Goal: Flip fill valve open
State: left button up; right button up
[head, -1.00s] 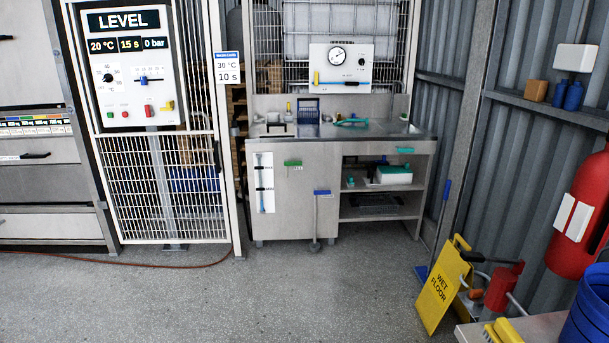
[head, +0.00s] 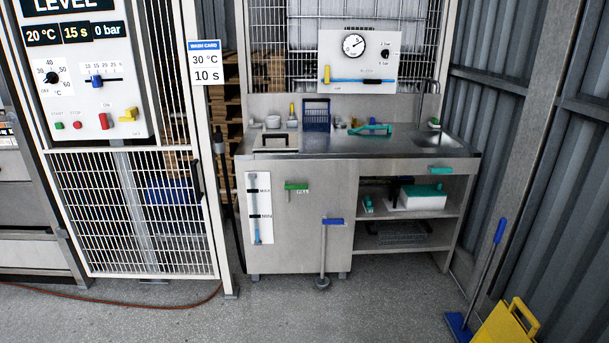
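A green lever handle (head: 296,186) lies about level on the front of the steel sink cabinet (head: 285,235). A small label beside it is too small to read surely, but this looks like the fill valve. To its left is a white level gauge panel (head: 259,208) with an upper and a lower black mark and blue low in its tube. A blue handle (head: 333,221) sits lower right, on a vertical pipe down to the floor. Neither of my grippers shows in the head view.
A white control panel (head: 85,70) hangs on the mesh gate at left. A gauge panel (head: 358,62) stands above the sink counter. A yellow sign (head: 505,325) and a blue-handled tool (head: 480,285) stand at lower right. The floor before the cabinet is clear.

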aim_at(287, 185)
jog(key=i+u, duration=0.1)
jog(key=i, duration=0.55)
jog(key=i+z, duration=0.25)
jog(key=i, duration=0.3)
jog(key=i+j+z, duration=0.25)
jog(key=i, duration=0.3)
jog(key=i+j+z, duration=0.3)
jog(key=i, duration=0.2)
jog(key=i+j+z, duration=0.25)
jog(key=i, duration=0.25)
jog(key=j, duration=0.1)
